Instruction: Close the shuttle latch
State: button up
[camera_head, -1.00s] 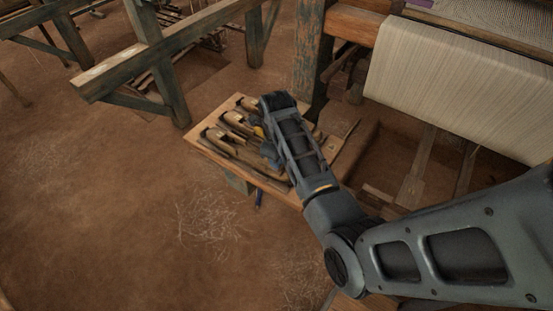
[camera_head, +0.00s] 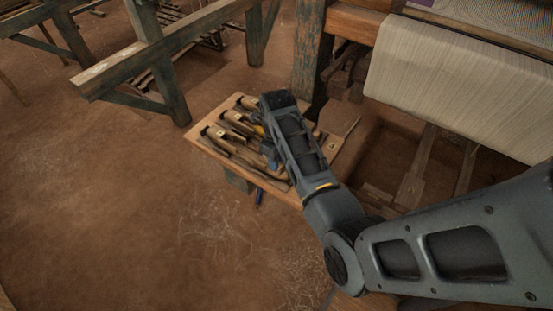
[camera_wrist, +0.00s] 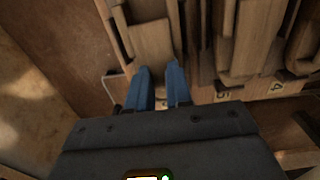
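A low wooden board (camera_head: 196,140) holds several wooden shuttles (camera_head: 232,122) side by side in the head view. My gripper (camera_wrist: 159,68) is at the board; in the head view my own forearm covers part of it. In the wrist view its two blue fingers are slightly apart, with a narrow gap between them. Their tips are at the lower end of a wooden shuttle piece (camera_wrist: 150,42). I cannot tell whether they touch it. I see nothing clearly held. The latch cannot be made out for certain.
More wooden pieces (camera_wrist: 252,40) lie to the right, above number tags 5 (camera_wrist: 222,95) and 4 (camera_wrist: 277,87). The loom post (camera_head: 309,50) and cloth roll (camera_head: 460,85) stand beyond the board. A bench frame (camera_head: 165,45) is behind left. Earthen floor at left is clear.

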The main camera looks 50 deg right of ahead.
jog(key=shift+r+b, duration=0.35)
jog(key=shift+r, duration=3.55)
